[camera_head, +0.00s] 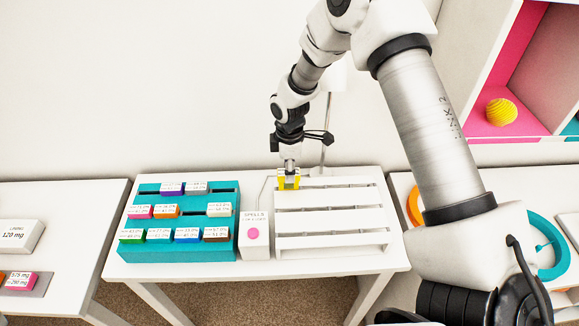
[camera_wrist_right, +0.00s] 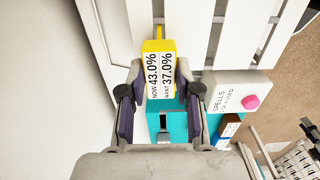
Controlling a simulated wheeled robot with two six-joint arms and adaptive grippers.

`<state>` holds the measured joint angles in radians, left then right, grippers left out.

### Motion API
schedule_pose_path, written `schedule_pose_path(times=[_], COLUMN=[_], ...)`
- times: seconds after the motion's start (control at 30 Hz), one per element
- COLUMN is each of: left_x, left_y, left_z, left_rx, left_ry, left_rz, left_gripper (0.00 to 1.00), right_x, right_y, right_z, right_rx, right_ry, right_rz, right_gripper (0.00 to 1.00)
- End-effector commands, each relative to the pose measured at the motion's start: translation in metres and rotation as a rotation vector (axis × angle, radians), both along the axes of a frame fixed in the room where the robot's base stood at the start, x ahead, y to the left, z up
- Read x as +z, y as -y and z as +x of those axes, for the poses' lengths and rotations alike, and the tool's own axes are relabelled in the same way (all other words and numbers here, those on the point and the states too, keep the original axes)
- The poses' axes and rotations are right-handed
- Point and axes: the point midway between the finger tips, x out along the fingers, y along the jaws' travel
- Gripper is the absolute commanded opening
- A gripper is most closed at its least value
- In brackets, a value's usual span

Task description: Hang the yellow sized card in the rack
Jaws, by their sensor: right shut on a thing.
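The yellow card (camera_head: 288,181) is in my right gripper (camera_head: 289,170), at the upper left end of the white slatted rack (camera_head: 331,219). In the right wrist view the yellow card (camera_wrist_right: 159,72) shows a white label reading "NOW 43.0%, WANT 37.0%". My right gripper's fingers (camera_wrist_right: 161,92) are on both sides of it. The rack's white slats (camera_wrist_right: 190,32) lie just beyond the card; I cannot tell whether the card touches a slat.
A teal holder (camera_head: 180,221) with several coloured labelled cards stands left of the rack. A white "SPELLS" box (camera_head: 254,237) with a pink button stands between them. A thin stand rises behind the table. Shelves (camera_head: 502,85) are at the upper right.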

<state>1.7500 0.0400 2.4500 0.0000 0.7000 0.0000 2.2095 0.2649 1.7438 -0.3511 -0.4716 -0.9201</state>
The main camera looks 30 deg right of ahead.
Motion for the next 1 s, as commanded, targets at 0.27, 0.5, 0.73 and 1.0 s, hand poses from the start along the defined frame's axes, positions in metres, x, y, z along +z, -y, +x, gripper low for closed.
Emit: schedule_pose_path(times=[0.27,0.5,0.73,1.0], left_x=[-0.01,-0.017,-0.022,-0.021], left_y=[0.0,0.0,0.0,0.0], left_z=[0.0,0.0,0.0,0.0], left_rx=[0.0,0.0,0.0,0.0], left_ry=[0.0,0.0,0.0,0.0], left_rz=[0.0,0.0,0.0,0.0], left_gripper=[0.4,0.4,0.4,0.4], right_x=[-0.019,-0.033,-0.043,-0.042], right_y=[0.0,0.0,0.0,0.0], right_z=[0.0,0.0,0.0,0.0], right_rx=[0.0,0.0,0.0,0.0], right_ry=[0.0,0.0,0.0,0.001], right_rz=[0.0,0.0,0.0,-0.001], right_gripper=[0.0,0.0,0.0,0.53])
